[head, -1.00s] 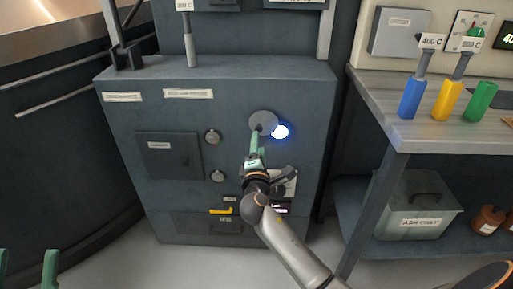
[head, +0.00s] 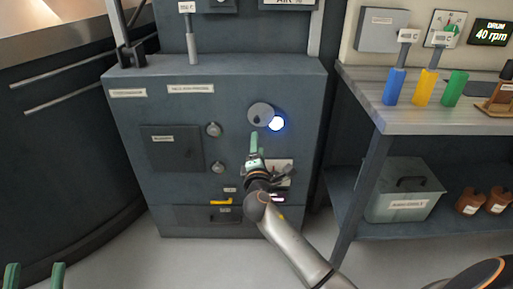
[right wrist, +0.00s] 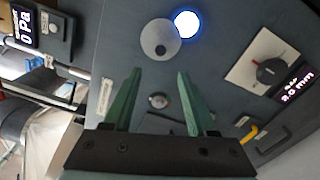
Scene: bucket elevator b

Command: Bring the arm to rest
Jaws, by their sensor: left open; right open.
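My right gripper (head: 255,146) is in front of the grey machine cabinet (head: 225,85), just below a grey round disc (head: 261,115) and a lit white-blue round light (head: 277,124). In the right wrist view its two green fingers (right wrist: 157,85) are apart with nothing between them. The disc (right wrist: 161,39) and the light (right wrist: 187,24) show beyond the fingertips there. My left gripper (head: 35,272) shows only its green fingertips at the lower left edge of the head view. They stand apart and hold nothing visible.
A workbench (head: 440,120) on the right carries blue, yellow and green holders. An ash box (head: 405,195) and brown pots (head: 484,201) sit on its lower shelf. A dial (right wrist: 269,71) and a yellow handle (head: 221,201) are on the cabinet. Floor is clear at lower left.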

